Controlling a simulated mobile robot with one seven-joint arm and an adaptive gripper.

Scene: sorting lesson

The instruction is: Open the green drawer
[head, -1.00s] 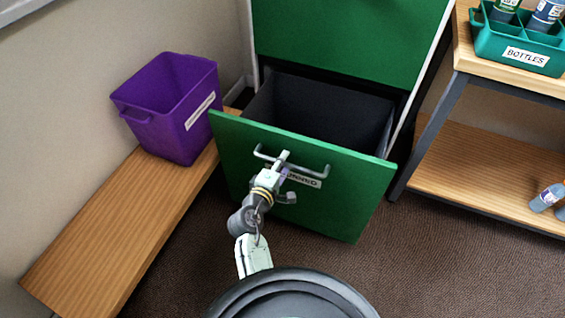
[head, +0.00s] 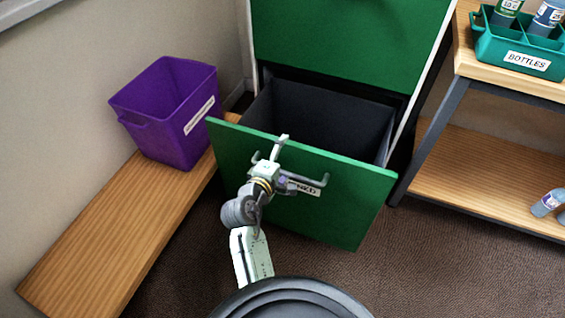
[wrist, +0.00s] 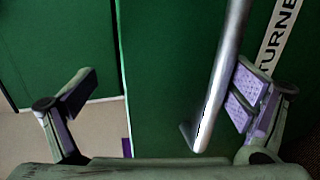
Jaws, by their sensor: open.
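The green drawer (head: 340,200) stands well pulled out of its cabinet, and its dark grey inside (head: 325,120) shows from above. Its grey bar handle (head: 318,180) runs across the front, partly hidden by my gripper. My gripper (head: 283,160) is at the left part of the handle, with its fingers spread. In the wrist view my gripper (wrist: 165,85) is open, and the metal handle (wrist: 215,95) passes between the fingers, close to the right one. I cannot tell whether they touch. A white label (wrist: 278,40) on the front is partly cut off.
A purple bin (head: 165,115) stands on a wooden bench (head: 120,225) at left. At right, a wooden shelf unit (head: 480,165) holds a teal bottle crate (head: 490,50) on top and bottles (head: 547,203) below. Carpet (head: 430,270) is clear at lower right.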

